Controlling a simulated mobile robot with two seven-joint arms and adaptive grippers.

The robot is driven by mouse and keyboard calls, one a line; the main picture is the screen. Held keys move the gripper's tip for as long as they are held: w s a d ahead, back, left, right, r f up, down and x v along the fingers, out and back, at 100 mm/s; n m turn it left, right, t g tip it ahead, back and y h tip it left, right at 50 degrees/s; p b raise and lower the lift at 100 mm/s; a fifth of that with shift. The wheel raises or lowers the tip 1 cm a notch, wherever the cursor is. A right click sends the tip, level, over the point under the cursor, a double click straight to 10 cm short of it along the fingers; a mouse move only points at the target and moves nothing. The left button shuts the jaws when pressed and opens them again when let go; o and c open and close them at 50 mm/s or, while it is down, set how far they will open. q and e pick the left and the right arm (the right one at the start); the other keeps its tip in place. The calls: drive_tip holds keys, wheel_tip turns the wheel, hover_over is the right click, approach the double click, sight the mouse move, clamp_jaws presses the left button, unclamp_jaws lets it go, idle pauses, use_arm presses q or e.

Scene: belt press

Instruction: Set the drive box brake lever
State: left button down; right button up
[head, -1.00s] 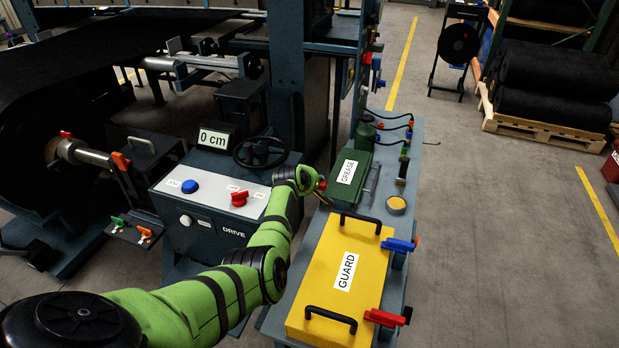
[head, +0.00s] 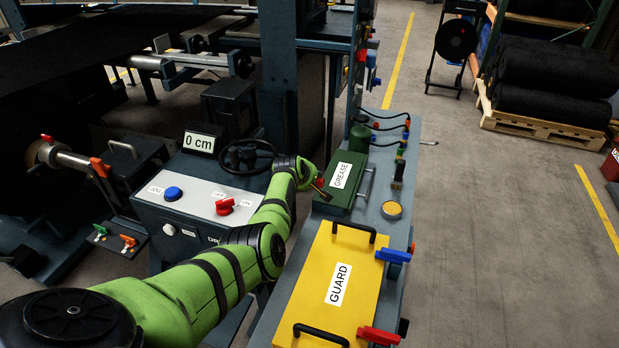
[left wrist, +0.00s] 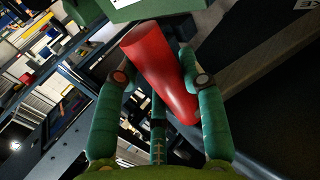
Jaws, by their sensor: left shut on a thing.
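The drive box (head: 188,200) stands left of my arm, with a white top panel, a blue JOG button (head: 173,193) and a red OFF/ON switch (head: 225,206). My left gripper (head: 311,178) is beyond the box's right side, beside the green GREASE box (head: 336,208). In the left wrist view, my left gripper (left wrist: 161,80) is shut on a red tapered grip (left wrist: 158,62), which appears to be the brake lever's handle. It lies tilted between the fingers. Only a little red (head: 320,184) shows in the head view. The lever's lower part and pivot are hidden. My right gripper is not in view.
A black handwheel (head: 247,155) and a 0 cm display (head: 199,142) stand behind the drive panel. A bench (head: 408,165) on the right carries a yellow GUARD cover (head: 318,268), with blue and red clamps at its edge. The floor right of the bench is clear.

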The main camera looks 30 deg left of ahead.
use_arm(q)
drive_tip(key=shift+w+r, duration=0.1)
drive_tip(key=shift+r, duration=0.05)
drive_tip(key=c, duration=0.9)
unclamp_jaws()
drive_tip(key=shift+o, duration=0.9)
drive_tip(key=shift+w, duration=0.1)
drive_tip(key=shift+f, duration=0.25)
drive_tip(key=shift+r, duration=0.15)
drive_tip(key=v, duration=1.1)
drive_tip(key=shift+s+r, duration=0.25)
drive_tip(key=shift+s, duration=0.05)
